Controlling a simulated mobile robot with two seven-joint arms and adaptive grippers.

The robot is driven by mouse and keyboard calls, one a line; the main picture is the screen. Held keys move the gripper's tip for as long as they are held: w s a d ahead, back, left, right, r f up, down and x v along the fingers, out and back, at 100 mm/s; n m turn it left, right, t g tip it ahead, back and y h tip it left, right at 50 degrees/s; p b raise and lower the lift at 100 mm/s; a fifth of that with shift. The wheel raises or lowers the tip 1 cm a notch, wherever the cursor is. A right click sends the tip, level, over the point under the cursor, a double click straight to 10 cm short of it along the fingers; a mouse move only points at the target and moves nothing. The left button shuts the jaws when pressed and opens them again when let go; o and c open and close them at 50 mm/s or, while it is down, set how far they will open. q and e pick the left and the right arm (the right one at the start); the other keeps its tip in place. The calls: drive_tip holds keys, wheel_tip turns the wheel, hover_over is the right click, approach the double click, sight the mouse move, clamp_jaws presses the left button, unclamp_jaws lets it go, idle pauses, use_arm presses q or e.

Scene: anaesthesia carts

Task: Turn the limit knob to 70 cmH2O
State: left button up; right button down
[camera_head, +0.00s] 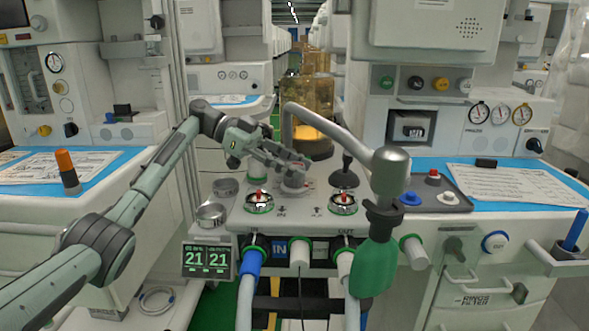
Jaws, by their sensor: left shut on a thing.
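My left arm reaches in from the left, and its gripper (297,164) is over the middle of the breathing-system block (232,218). Its fingers are shut on a grey knob (294,184), which I take for the limit knob. The fingers cover part of the knob. Its scale markings are too small to read, so its setting cannot be told. My right gripper is not in view.
Two round valve domes, left (259,201) and right (343,202), flank the knob. A curved metal bag arm (343,133) passes close to the gripper, with a green bag (374,262) hanging from it. A glass absorber canister (309,101) stands behind. A display (208,260) reads 21 and 21.

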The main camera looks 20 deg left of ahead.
sight(291, 163)
use_arm(q)
drive_tip(key=shift+f+m+g, duration=0.1)
drive_tip(key=shift+m+g, duration=0.5)
drive_tip(key=shift+g, duration=0.2)
drive_tip(key=o, duration=1.2)
drive_tip(key=v, duration=0.5)
drive_tip(key=shift+a+r, duration=0.2)
drive_tip(key=shift+v, duration=1.05)
